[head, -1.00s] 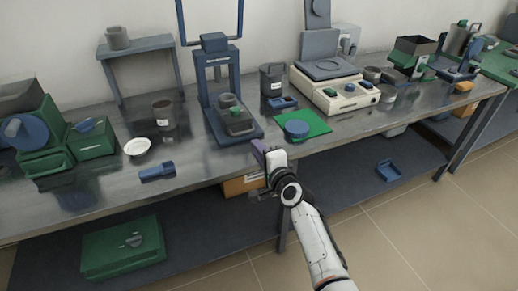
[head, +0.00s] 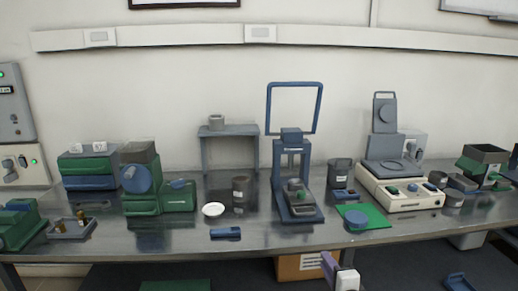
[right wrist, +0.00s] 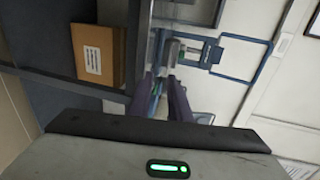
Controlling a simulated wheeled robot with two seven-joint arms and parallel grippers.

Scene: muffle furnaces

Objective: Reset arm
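My right gripper (head: 330,266) shows at the bottom of the head view, in front of the bench's front edge and apart from the objects on the bench. In the right wrist view its two purple fingers (right wrist: 162,100) stand apart with a gap between them, and nothing is held. Most of the right arm is cut off below the head view. My left gripper is in neither view.
The metal bench (head: 275,237) holds a blue press-like stand (head: 291,170), a green mat (head: 375,215), a white dish (head: 213,209), a blue tool (head: 225,233) and a cream instrument (head: 400,195). A cardboard box (head: 300,265) sits below the bench.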

